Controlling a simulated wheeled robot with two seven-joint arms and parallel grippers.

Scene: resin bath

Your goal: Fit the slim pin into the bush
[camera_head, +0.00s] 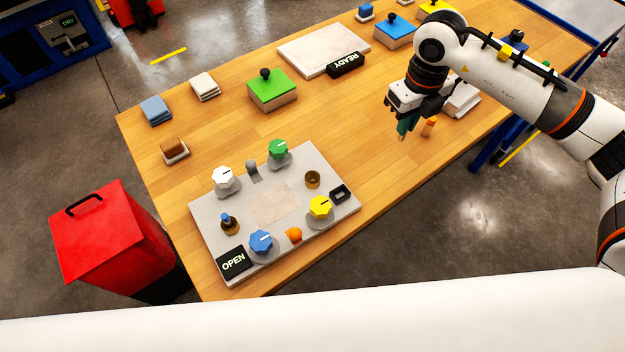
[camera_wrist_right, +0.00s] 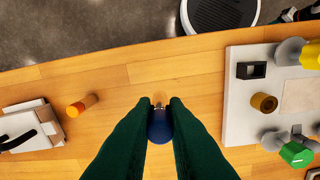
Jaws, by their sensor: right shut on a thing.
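My right gripper (camera_head: 402,130) is over the table, to the right of the grey panel (camera_head: 205,213). Its dark green fingers are shut on a blue-headed pin (camera_wrist_right: 160,125), seen between the fingertips in the right wrist view; a small metallic part shows at its far end. The pin cannot be made out in the head view. An empty brass bush (camera_head: 312,179) stands on the panel, apart from the gripper; it also shows in the right wrist view (camera_wrist_right: 263,102). My left gripper is out of view.
An orange peg (camera_head: 428,128) stands on the table beside the gripper, near a white block (camera_head: 462,102). White (camera_head: 223,178), green (camera_head: 278,149), yellow (camera_head: 320,206) and blue (camera_head: 261,241) knobs rise around the bush. The wood between gripper and panel is clear.

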